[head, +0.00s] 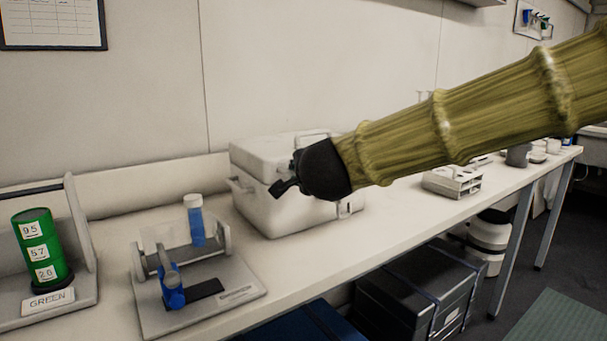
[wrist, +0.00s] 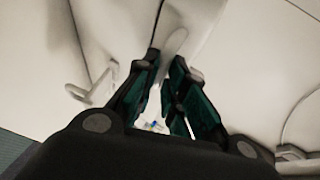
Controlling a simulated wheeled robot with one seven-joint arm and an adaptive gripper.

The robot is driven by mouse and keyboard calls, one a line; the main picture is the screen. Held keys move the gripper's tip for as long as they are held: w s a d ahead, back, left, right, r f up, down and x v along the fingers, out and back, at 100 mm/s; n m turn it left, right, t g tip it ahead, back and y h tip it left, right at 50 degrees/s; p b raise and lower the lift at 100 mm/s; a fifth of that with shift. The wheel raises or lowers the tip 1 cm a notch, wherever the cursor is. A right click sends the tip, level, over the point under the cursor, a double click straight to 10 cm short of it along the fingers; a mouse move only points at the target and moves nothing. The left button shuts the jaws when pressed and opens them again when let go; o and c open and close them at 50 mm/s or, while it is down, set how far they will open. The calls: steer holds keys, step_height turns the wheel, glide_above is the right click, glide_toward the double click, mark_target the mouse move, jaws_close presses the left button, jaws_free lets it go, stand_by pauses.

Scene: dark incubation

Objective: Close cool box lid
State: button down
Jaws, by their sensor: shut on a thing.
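The white cool box (head: 272,215) stands on the bench in the middle of the head view. Its lid (head: 262,155) lies across the top and looks level; my arm hides much of its right side, so I cannot tell whether it is fully seated. My gripper (head: 285,188) is at the front of the box near lid height. In the wrist view the dark green fingers of my gripper (wrist: 167,62) are closed around a narrow pale bar (wrist: 173,42), which looks like a handle part of the lid. A pale latch or bracket (wrist: 92,82) shows left of the fingers.
A green cylinder (head: 42,248) sits in a rack at far left. A white rack (head: 453,182) is on the bench to the right. Dark cases (head: 420,290) are below.

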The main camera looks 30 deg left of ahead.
steer(key=shift+s+d+f+b, duration=0.1)
steer(key=shift+d+f+b, duration=0.1)
steer(key=shift+f+b, duration=0.9)
steer(key=shift+f, duration=0.3)
steer(key=c, duration=1.5)
jaws_free()
steer(key=shift+d, duration=0.1)
steer(key=shift+r+p, duration=0.15)
steer(key=shift+p, duration=0.15)
steer(key=shift+r, duration=0.2)
steer(key=v, duration=1.2)
steer(key=shift+r, duration=0.2)
